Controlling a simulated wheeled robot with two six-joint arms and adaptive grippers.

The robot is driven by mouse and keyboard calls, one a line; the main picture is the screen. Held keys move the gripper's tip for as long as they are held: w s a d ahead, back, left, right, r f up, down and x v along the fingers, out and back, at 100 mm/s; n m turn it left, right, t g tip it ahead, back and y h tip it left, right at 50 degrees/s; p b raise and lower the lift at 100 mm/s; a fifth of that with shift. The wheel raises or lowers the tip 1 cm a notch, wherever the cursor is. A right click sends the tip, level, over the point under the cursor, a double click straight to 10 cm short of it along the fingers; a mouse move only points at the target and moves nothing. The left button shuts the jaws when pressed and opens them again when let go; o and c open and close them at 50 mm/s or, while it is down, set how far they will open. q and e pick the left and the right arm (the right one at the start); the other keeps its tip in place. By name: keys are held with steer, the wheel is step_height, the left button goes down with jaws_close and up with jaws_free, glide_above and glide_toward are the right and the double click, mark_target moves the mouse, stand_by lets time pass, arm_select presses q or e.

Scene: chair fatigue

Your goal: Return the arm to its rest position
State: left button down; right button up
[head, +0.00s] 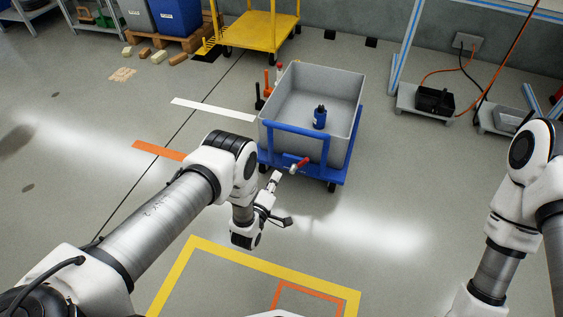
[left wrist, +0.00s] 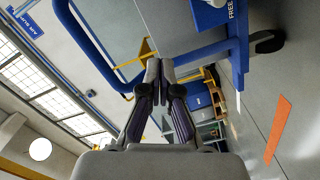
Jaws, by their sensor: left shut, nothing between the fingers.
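My left arm reaches in from the left in the head view and bends down at the wrist. My left gripper (head: 275,180) is in front of the blue cart (head: 268,157), below its push handle. In the left wrist view the fingers of this gripper (left wrist: 160,68) are together at the tips, with nothing between them. My right arm shows at the right of the head view, bent, but its gripper is out of the picture.
The cart carries a grey bin (head: 345,90) with a dark blue canister (head: 320,117) inside. A yellow cart (head: 258,28) stands behind. Yellow floor tape (head: 265,263) marks mostly clear floor in front.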

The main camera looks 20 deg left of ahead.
arm_select(q)
steer(key=shift+s, duration=0.6)
steer(key=shift+w, duration=0.1)
steer(key=w+a+r, duration=0.2)
steer(key=w+r, duration=0.1)
steer(key=r, duration=0.3)
steer(key=s+a+f+m+g, duration=0.15)
steer(key=s+m+g, duration=0.35)
steer(key=s, duration=0.8)
steer(key=s+a+f+m+g+y, duration=0.1)
steer(key=s+f+m+g, duration=0.15)
steer(key=s+g, duration=0.75)
steer(key=s+a+f+m+g, duration=0.1)
steer(key=s+m+g, duration=0.25)
steer(key=s, duration=1.25)
step_height(320, 180, up, 38)
steer(key=p, duration=3.8)
steer(key=shift+w+m+t+y+p, duration=0.3)
steer(key=shift+w+t, duration=0.05)
